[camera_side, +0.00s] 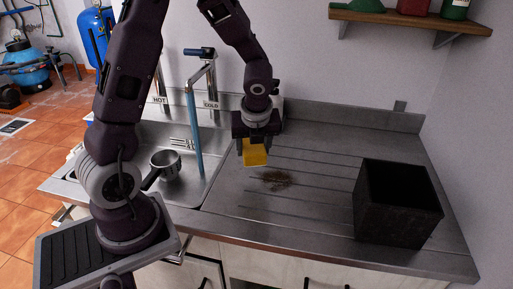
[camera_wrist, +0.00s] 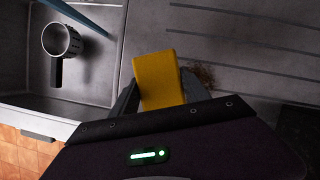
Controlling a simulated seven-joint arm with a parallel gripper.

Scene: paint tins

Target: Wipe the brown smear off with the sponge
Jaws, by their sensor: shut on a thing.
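A yellow sponge (camera_side: 255,153) is held between the fingers of my gripper (camera_side: 255,143). It also shows in the wrist view (camera_wrist: 159,80), between the two dark fingertips (camera_wrist: 157,90). My gripper is shut on it, above the grey metal draining board (camera_side: 310,165). The brown smear (camera_side: 275,179) lies on the ribbed board, a little below and right of the sponge in the side view. In the wrist view the smear (camera_wrist: 203,74) is just right of the sponge, partly hidden by a finger. The sponge appears to be above the board; the exact gap is unclear.
A black open box (camera_side: 396,203) stands on the board at the right. A wall shelf (camera_side: 410,19) hangs above. Board between smear and box is clear.

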